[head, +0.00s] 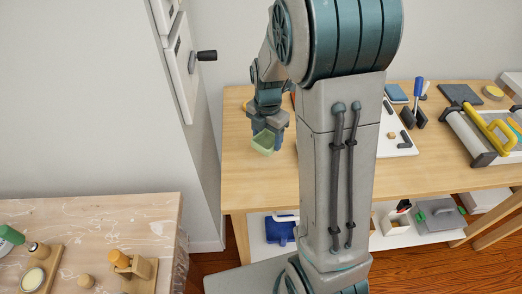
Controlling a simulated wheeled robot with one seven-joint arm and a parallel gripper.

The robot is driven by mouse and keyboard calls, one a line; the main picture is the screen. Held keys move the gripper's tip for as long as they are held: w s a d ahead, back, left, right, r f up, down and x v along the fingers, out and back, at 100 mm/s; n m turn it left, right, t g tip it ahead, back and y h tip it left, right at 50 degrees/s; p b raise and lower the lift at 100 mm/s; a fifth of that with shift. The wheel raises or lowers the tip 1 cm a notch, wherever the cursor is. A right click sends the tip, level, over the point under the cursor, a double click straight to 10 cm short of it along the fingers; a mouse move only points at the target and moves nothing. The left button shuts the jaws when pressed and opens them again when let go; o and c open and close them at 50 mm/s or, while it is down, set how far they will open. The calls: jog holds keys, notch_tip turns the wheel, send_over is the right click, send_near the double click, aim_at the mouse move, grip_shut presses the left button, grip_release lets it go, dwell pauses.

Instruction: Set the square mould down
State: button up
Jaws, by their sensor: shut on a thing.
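The square mould (264,142) is a small pale green open box. It shows in the head view over the left end of the wooden table (239,176). My gripper (267,127) points down and is shut on the mould from above. The mould looks slightly tilted, and I cannot tell whether it touches the tabletop. My arm hides part of the table to the right of it.
A white board (400,128) with small parts lies right of my arm. A yellow-handled tool (489,131) is farther right. Bare wood surrounds the mould's left side.

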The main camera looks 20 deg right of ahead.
jog(key=shift+s+a+f, duration=0.15)
jog(key=shift+a+f, duration=0.15)
jog(key=shift+a, duration=0.2)
jog(key=shift+s+a+f, duration=0.15)
jog(key=shift+a+f, duration=0.15)
jog(key=shift+a, duration=0.15)
jog(key=shift+a+f, duration=0.1)
jog(key=shift+f, duration=1.95)
jog(key=shift+f, duration=0.25)
jog(key=o, duration=1)
jog(key=shift+r, duration=0.1)
jog(key=shift+r, duration=0.1)
